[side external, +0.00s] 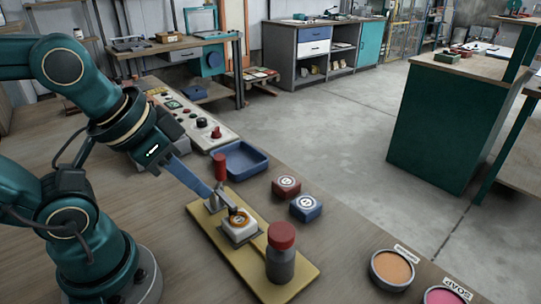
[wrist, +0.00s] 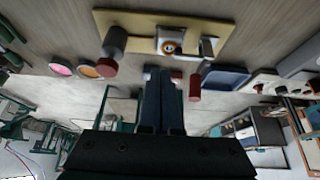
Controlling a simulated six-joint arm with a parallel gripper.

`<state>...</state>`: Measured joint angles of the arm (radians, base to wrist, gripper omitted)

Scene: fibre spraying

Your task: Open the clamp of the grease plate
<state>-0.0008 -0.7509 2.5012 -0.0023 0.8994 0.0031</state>
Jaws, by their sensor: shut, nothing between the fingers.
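The yellow grease plate (side external: 222,246) lies on the wooden bench and also shows in the wrist view (wrist: 125,19). The clamp (side external: 222,196) stands at its far end with its red handle (side external: 220,166) upright. In the wrist view the red handle (wrist: 195,88) is right of my fingers. A dark clamp tip reaches over a white block (side external: 240,229) with an orange ring, also in the wrist view (wrist: 170,43). My gripper (side external: 209,193) is shut and empty, its blue fingers beside the clamp. In the wrist view my fingers (wrist: 161,72) lie together. Contact with the clamp cannot be told.
A grey bottle with a red cap (side external: 281,250) stands at the plate's near end. A red box (side external: 286,187), a blue box (side external: 306,208) and a blue tray (side external: 240,158) lie beyond the plate. Orange (side external: 393,268) and pink (side external: 445,297) pots stand at the right. A control panel (side external: 190,115) is behind.

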